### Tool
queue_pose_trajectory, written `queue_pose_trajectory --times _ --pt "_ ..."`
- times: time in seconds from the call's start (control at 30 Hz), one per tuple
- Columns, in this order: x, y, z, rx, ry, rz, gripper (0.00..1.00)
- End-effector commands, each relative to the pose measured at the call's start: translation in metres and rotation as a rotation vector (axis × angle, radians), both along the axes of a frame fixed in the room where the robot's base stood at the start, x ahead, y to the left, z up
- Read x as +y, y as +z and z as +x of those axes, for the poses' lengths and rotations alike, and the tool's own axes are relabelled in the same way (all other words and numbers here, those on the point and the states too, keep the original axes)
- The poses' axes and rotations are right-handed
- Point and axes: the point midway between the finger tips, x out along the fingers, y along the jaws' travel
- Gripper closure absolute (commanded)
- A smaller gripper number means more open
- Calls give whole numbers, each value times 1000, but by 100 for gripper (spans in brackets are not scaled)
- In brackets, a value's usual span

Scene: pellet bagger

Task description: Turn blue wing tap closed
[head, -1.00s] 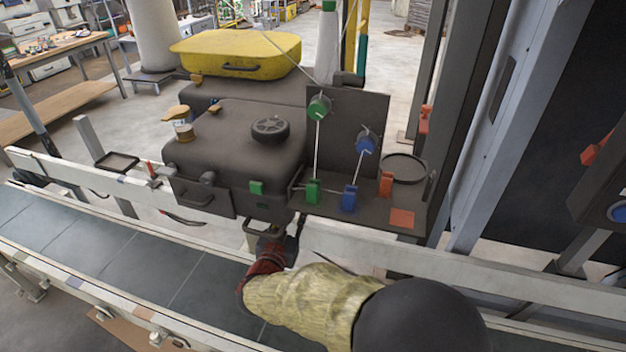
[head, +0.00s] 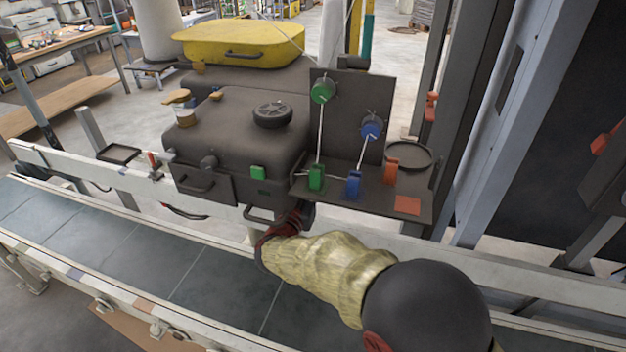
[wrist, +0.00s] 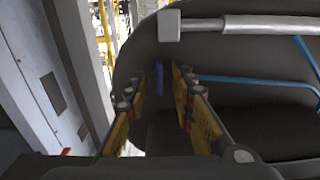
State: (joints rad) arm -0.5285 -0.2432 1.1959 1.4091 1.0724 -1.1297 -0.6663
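In the wrist view a small upright blue piece (wrist: 159,79), which looks like the wing tap, stands against a dark surface. It shows between the two yellow-and-black fingers of my gripper (wrist: 156,88). The fingers are open and apart, with a gap on both sides of the blue piece. I cannot tell how far beyond the fingertips it is. In the head view my forearm reaches under the front edge of the dark machine (head: 235,140), and the fingers and this blue piece are hidden there.
A blue pipe (wrist: 262,78) and a grey bar (wrist: 245,24) run beside my gripper. Above my arm, a shelf (head: 335,198) carries a green block (head: 316,177), a blue block (head: 353,185) and an orange block (head: 391,171). A conveyor (head: 215,270) runs below.

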Motion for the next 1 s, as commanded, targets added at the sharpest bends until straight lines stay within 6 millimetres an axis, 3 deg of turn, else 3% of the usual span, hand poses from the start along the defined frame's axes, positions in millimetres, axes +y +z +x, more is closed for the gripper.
queue_pose_trajectory --times 0.17,0.6,1.0 --pt "0 0 0 0 0 0 76" --pt "0 0 0 0 0 1 100" --pt "1 0 0 -1 1 2 100"
